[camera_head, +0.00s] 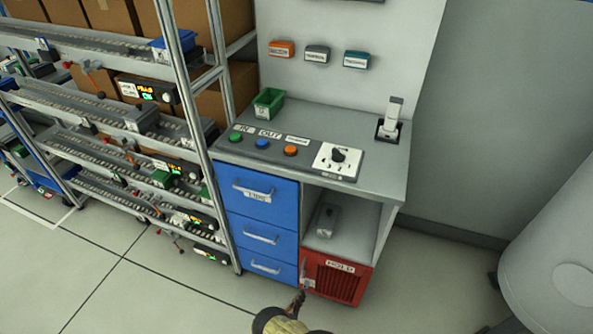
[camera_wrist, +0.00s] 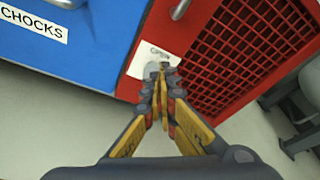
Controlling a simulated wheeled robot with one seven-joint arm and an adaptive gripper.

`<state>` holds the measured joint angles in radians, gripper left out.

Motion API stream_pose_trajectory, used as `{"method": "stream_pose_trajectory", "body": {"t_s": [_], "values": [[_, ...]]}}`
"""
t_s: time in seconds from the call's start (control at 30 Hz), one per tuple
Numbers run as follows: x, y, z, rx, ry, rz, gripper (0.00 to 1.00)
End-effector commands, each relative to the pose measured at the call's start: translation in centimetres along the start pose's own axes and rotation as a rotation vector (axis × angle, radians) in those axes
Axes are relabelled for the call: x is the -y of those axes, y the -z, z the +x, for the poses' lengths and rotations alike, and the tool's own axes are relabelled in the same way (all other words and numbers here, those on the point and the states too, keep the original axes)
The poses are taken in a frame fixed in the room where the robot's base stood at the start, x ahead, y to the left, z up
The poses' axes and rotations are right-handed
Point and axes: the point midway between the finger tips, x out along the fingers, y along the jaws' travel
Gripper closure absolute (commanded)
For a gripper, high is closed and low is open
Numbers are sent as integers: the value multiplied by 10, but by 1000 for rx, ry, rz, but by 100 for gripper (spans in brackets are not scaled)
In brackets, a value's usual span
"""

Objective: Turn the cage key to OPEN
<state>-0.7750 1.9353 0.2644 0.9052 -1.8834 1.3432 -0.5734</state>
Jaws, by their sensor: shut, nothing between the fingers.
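The red cage (camera_head: 345,285) with a mesh front and a HOLD label is at the bottom right of the workbench. In the wrist view its mesh (camera_wrist: 240,65) fills the upper right. A small white key plate (camera_wrist: 139,64) with lettering that seems to read OPEN is on the cage's left frame. My gripper (camera_wrist: 161,70) has its fingertips together right in front of this plate. It also shows in the head view (camera_head: 301,293), at the cage's lower left. The fingertips cover the key area, so I cannot tell the key's angle or whether they touch it.
A metal cage handle (camera_wrist: 180,9) is just above the plate. Blue drawers (camera_head: 262,238) stand left of the cage; one labelled CHOCKS (camera_wrist: 60,30) is close on the left. The floor in front is clear. A pale rounded body (camera_head: 560,230) stands at right.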

Motion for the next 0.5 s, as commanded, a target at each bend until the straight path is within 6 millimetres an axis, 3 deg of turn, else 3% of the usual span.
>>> {"method": "stream_pose_trajectory", "body": {"t_s": [0.23, 0.5], "values": [[1, -6, 28, 0, 3, 1, 100], [0, -10, 40, 0, 0, 1, 100]]}}
